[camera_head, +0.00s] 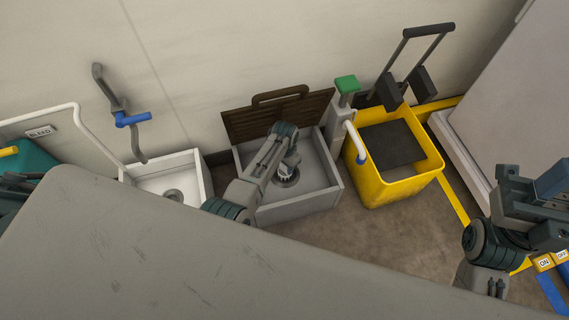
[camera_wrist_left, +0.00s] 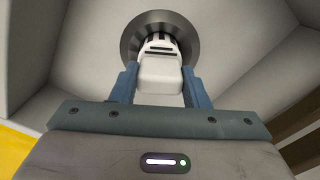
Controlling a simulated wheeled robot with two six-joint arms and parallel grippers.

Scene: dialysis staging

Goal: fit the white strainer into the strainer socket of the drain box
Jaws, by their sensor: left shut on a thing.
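The white strainer (camera_wrist_left: 160,68) is between the two blue-grey fingers of my left gripper (camera_wrist_left: 159,76), which is shut on it. In the left wrist view its far end overlaps the dark round ring of the strainer socket (camera_wrist_left: 130,40). I cannot tell whether it is seated or just in front of it. In the head view my left arm reaches down into the grey drain box (camera_head: 325,198), over the socket (camera_head: 287,182) on its floor. My right gripper (camera_head: 537,200) is at the right edge, away from the box; its jaws are unclear.
A brown slatted lid (camera_head: 240,125) stands open behind the drain box. A white basin (camera_head: 200,172) is on its left. A green-topped post (camera_head: 346,85) and a yellow bucket (camera_head: 405,190) are on its right. A grey surface (camera_head: 180,260) fills the foreground.

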